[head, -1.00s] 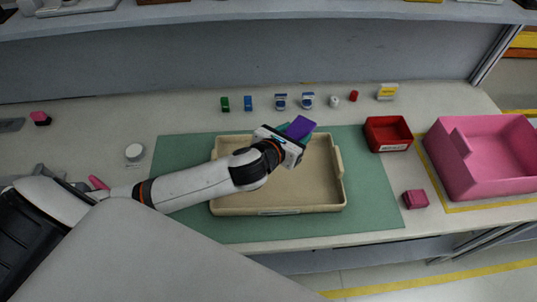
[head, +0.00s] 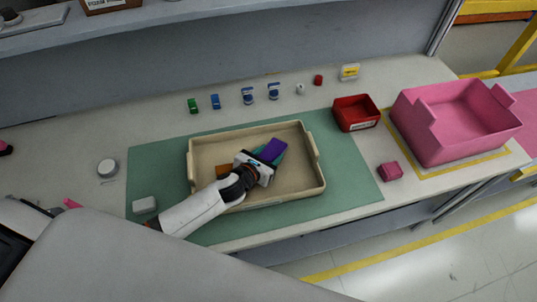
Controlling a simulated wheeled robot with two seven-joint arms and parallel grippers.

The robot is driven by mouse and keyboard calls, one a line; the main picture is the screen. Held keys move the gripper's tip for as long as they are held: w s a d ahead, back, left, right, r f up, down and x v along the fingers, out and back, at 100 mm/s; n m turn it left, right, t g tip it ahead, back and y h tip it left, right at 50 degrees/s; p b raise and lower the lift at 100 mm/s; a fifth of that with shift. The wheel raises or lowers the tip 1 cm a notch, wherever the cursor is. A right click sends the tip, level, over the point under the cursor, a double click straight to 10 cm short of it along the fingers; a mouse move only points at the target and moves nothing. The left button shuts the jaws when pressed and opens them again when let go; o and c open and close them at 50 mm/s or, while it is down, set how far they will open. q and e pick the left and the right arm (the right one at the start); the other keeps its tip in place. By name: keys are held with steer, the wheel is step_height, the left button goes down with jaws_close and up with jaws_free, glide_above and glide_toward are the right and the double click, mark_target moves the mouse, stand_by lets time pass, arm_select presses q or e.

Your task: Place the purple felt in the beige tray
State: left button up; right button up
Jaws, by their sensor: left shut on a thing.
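The beige tray (head: 302,176) lies on a green mat (head: 352,187) in the middle of the bench. My left gripper (head: 267,160) reaches in over the tray and is shut on the purple felt (head: 272,149). The felt is a flat purple piece, tilted, over the tray's inside. I cannot tell whether it touches the tray floor. A teal edge shows beside the felt, and I cannot tell what it belongs to. My right gripper is out of view.
An orange-brown piece (head: 223,171) shows in the tray beside my gripper. A red bin (head: 356,113), a pink crate (head: 449,143) and a pink block (head: 390,171) stand to the right. Several small items line the back. The tray's right half is clear.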

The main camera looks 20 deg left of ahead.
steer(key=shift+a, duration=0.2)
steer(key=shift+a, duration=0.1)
arm_select(q)
steer(key=shift+f, duration=0.15)
steer(key=o, duration=0.9)
steer(key=shift+o, duration=0.2)
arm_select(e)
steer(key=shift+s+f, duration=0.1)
arm_select(q)
steer(key=shift+r, duration=0.35)
steer(key=b+v, duration=0.1)
steer(key=v, duration=1.1)
steer(key=shift+f, duration=0.15)
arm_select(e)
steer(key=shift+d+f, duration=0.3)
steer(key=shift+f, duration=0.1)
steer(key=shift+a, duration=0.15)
